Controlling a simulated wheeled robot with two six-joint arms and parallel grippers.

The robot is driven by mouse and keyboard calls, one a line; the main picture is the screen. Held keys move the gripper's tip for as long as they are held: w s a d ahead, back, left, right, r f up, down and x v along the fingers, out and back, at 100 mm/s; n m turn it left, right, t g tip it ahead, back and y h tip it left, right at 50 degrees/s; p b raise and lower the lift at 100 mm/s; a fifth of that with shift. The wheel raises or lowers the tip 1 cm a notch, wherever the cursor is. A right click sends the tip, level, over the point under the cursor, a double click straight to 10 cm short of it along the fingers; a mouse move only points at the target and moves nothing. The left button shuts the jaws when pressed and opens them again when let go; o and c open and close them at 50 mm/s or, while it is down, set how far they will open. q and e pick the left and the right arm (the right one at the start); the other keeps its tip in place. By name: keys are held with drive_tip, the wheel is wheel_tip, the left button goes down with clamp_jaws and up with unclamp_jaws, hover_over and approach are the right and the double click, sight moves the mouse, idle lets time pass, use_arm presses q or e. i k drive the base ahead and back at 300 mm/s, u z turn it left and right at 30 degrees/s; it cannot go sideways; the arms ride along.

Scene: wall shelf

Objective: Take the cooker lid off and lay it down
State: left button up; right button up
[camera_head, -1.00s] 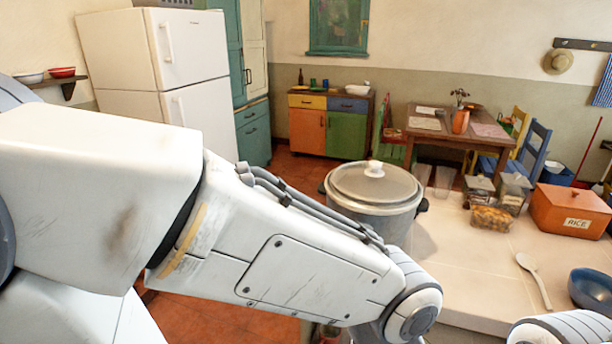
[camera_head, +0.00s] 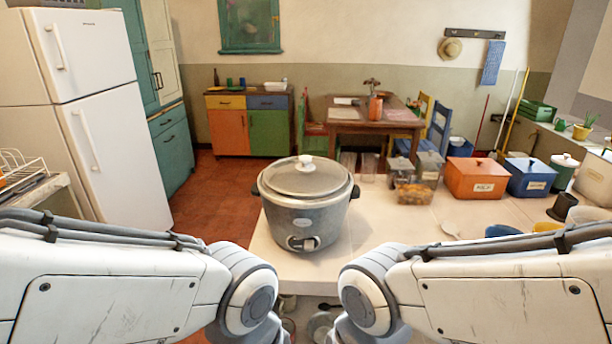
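The grey cooker (camera_head: 302,222) stands upright on the pale counter, near its left end, in the head view. Its round grey lid (camera_head: 303,179) sits on top, with a pale knob (camera_head: 305,162) in the middle. A dark side handle shows at each side of the cooker, and a latch or switch shows low on its front. Both my arms reach in from the lower corners and bend down in front of the counter. Both grippers are below the picture and out of view.
The counter (camera_head: 392,222) is bare just right of the cooker. Farther right are clear containers (camera_head: 414,175), an orange box (camera_head: 476,178), a blue box (camera_head: 529,177), a spoon (camera_head: 450,230) and a blue bowl (camera_head: 502,230). Open floor (camera_head: 212,200) lies to the left.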

sight(304, 175)
drive_tip(key=k, duration=0.6)
drive_tip(key=z, duration=0.55)
drive_tip(key=i, duration=1.15)
drive_tip(key=u, duration=0.45)
